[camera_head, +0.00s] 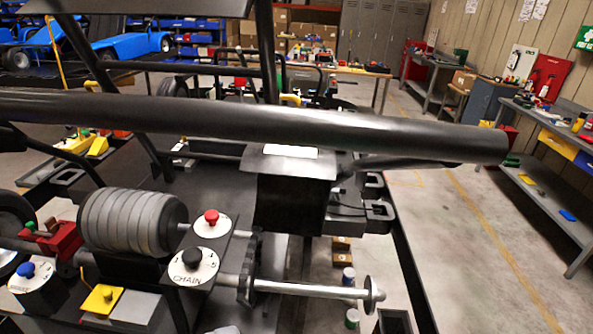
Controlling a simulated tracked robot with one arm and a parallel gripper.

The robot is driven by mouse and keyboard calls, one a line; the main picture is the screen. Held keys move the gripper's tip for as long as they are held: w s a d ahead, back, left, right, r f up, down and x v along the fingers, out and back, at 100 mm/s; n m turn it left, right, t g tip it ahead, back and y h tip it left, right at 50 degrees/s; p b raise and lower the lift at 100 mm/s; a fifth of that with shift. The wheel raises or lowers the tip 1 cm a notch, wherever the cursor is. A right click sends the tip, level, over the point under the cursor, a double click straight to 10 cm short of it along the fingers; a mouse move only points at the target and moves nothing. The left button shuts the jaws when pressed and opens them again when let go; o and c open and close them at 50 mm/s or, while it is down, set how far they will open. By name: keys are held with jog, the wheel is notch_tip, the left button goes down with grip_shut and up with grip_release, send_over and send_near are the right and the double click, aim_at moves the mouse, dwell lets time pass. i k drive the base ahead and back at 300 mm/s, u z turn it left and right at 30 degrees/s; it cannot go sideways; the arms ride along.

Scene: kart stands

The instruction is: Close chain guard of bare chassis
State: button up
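The bare chassis (405,270) fills the middle and lower part of the view as a dark frame with black rails. A plate lettered "CHAIN" (193,266) with a black knob sits at the lower centre. Beside it, a dark sprocket (246,278) sits on a silver axle (310,289). A black bent cover with a white label (290,165) stands behind the axle, its front face hanging down. It may be the chain guard, but I cannot tell for sure, nor whether it is hinged open. My gripper is not in view.
A ribbed grey cylinder (132,222) and red knob (211,217) are at left. Workbenches (540,190) line the right wall; the floor (470,240) between is clear.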

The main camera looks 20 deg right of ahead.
aim_at(295, 183)
jog(key=k, duration=0.35)
jog(key=z, duration=1.5)
jog(key=i, duration=1.75)
jog(key=u, duration=1.8)
